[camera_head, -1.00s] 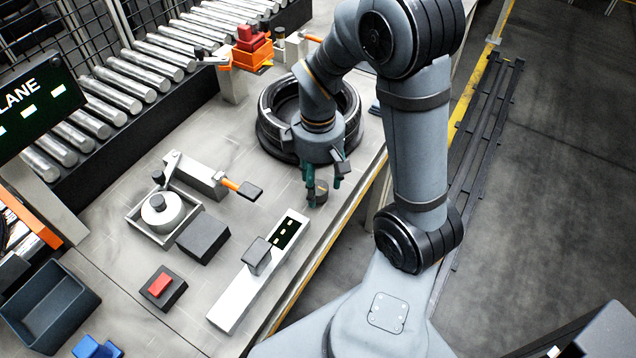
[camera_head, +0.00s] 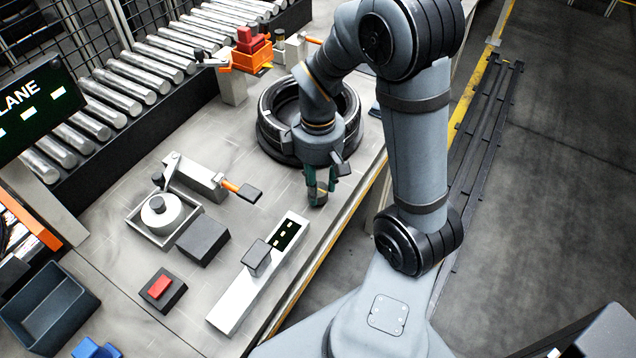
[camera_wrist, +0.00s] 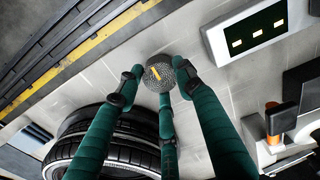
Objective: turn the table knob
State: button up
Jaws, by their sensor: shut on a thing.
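The table knob (camera_wrist: 158,76) is a round, dark, knurled cap with an orange mark on top. In the wrist view it sits between the tips of my green fingers. My gripper (camera_wrist: 157,84) is shut on the knob, with fingers on several sides of it. In the head view my gripper (camera_head: 318,194) points down at the table near its right edge, just in front of the black tyre (camera_head: 268,125). There the fingers hide most of the knob.
A white panel with a dark display (camera_head: 240,290) and a grey slider block lies at the front. A red button (camera_head: 160,287), a weighing dish (camera_head: 160,211) and an orange-handled lever (camera_head: 235,186) stand to the left. The roller conveyor (camera_head: 125,88) runs behind. The table's right edge is close to my gripper.

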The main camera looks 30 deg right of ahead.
jog(key=shift+m, duration=0.3)
jog(key=m+b, duration=0.2)
jog(key=m, duration=0.3)
jog(key=shift+f, duration=0.1)
jog(key=shift+m+b, duration=1.1)
jog(key=shift+m, duration=1.6)
jog(key=o, duration=1.1)
jog(key=shift+o, duration=0.2)
jog(key=shift+r, duration=0.2)
notch_tip(320, 180, up, 12)
